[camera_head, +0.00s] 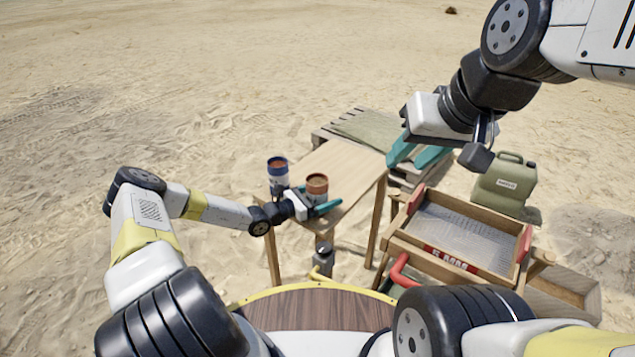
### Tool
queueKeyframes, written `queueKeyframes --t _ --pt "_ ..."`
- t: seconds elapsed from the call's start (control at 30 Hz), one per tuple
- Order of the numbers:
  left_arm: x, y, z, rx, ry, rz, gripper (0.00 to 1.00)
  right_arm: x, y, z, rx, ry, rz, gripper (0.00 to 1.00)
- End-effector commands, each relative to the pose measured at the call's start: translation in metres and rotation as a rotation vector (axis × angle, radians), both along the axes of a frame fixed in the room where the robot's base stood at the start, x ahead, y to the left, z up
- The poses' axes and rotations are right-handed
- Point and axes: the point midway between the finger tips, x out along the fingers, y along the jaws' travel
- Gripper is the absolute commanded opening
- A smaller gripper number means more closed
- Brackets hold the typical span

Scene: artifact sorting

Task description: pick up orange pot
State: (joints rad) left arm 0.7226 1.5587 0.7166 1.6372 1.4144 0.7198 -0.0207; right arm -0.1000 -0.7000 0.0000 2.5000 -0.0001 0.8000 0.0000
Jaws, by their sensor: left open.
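The orange pot (317,186), a small reddish-orange pot with a pale band, stands upright on the wooden table near its front edge. A blue pot (278,172) with a reddish top stands just behind it to the left. My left gripper (318,199) is open at the orange pot, with one teal finger on its near right side; the other finger is mostly hidden. I cannot tell whether the fingers touch the pot. My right gripper (418,156) is open and empty, raised at the right above the table's far right side.
The wooden table (345,165) is bare right of the pots. A wooden sieve tray (462,232) stands to the right, with a green jerrycan (505,183) behind it. A low wooden bench with a green cloth (372,128) lies behind the table. Sand surrounds everything.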

Motion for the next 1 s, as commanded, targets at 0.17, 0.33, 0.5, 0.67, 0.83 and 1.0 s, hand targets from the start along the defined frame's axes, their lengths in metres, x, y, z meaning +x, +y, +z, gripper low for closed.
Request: queueKeyframes --t 0.17,0.33,0.5,0.67,0.83,1.0 --pt "-0.0003 0.0005 -0.0001 0.000 0.000 0.000 0.79 0.0000 0.0000 0.0000 0.000 0.000 0.000 0.36" --pt "-0.0005 0.0005 -0.0001 0.000 0.000 0.000 0.46 0.0000 0.0000 0.0000 0.000 0.000 0.000 0.36" --pt "-0.0005 0.0006 -0.0001 0.000 0.000 0.000 0.12 0.0000 0.0000 0.0000 0.000 0.000 0.000 0.36" --pt "-0.0001 0.0004 0.0016 -0.002 -0.002 0.000 0.00 0.0000 0.0000 0.0000 0.000 0.000 0.000 0.36" --pt "0.0000 0.0004 0.0019 -0.002 -0.002 0.000 0.00 0.0000 0.0000 0.0000 0.000 0.000 0.000 0.36" --pt "0.0000 0.0004 0.0083 -0.003 -0.003 0.000 0.00 0.0000 0.0000 0.0000 0.000 0.000 0.000 0.36"
